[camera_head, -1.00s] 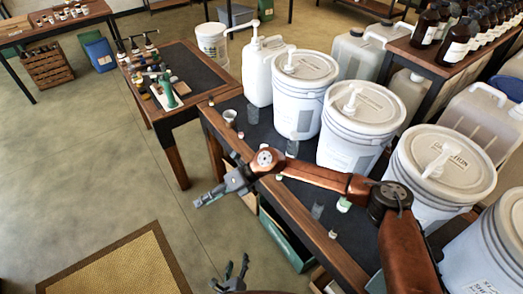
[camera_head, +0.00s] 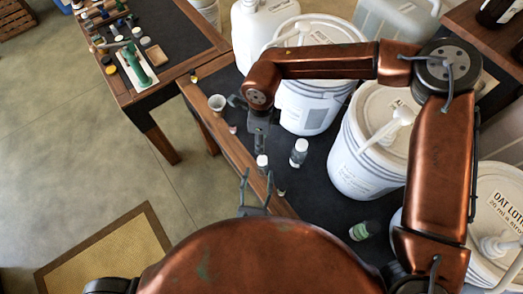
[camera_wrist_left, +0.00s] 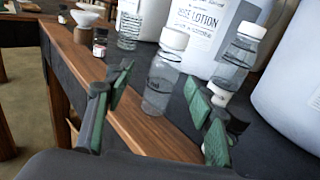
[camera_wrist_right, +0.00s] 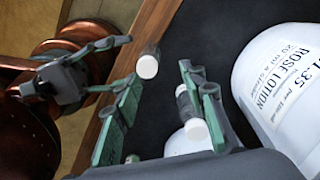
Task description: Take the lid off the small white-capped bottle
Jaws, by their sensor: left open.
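A small clear bottle with a white cap (camera_head: 262,160) stands upright near the table's wooden edge; it also shows in the left wrist view (camera_wrist_left: 160,88) and the right wrist view (camera_wrist_right: 148,67). My left gripper (camera_head: 257,178) is open, its fingers spread either side of the bottle in the left wrist view, apparently not touching. My right gripper (camera_head: 260,148) points down above the bottle. It is open in the right wrist view (camera_wrist_right: 158,76), with the cap between its fingertips. Whether it touches the cap I cannot tell.
Another clear white-capped bottle (camera_head: 299,152) stands close to the right. A green bottle (camera_head: 364,230) and large white pump buckets (camera_head: 370,150) crowd the right.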

